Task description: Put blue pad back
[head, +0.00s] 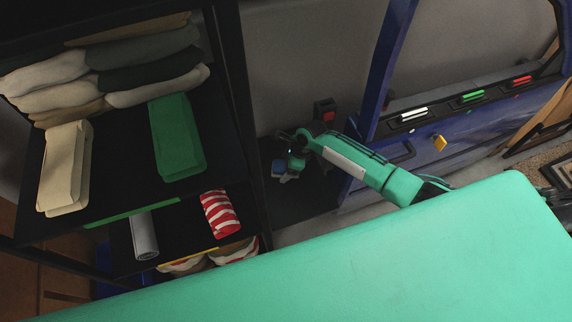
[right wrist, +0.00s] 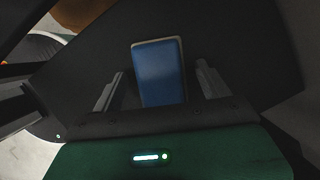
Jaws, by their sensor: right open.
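The blue pad (right wrist: 160,75), a blue block with a pale edge, shows in the right wrist view between the fingers of my right gripper (right wrist: 160,84). There is a gap on each side of it and the gripper is open. In the head view the blue pad (head: 278,168) is a small blue patch at the tip of my right gripper (head: 284,165), over a dark surface between the shelf rack and the car door. Whether the pad rests on that surface is hard to tell. My left gripper is not in view.
A dark shelf rack (head: 240,110) on the left holds folded cloths, a beige pad (head: 66,165), a green pad (head: 177,135), a grey roll (head: 144,236) and a red-striped roll (head: 219,213). The blue car door (head: 465,130) with white, green and red handles stands at right.

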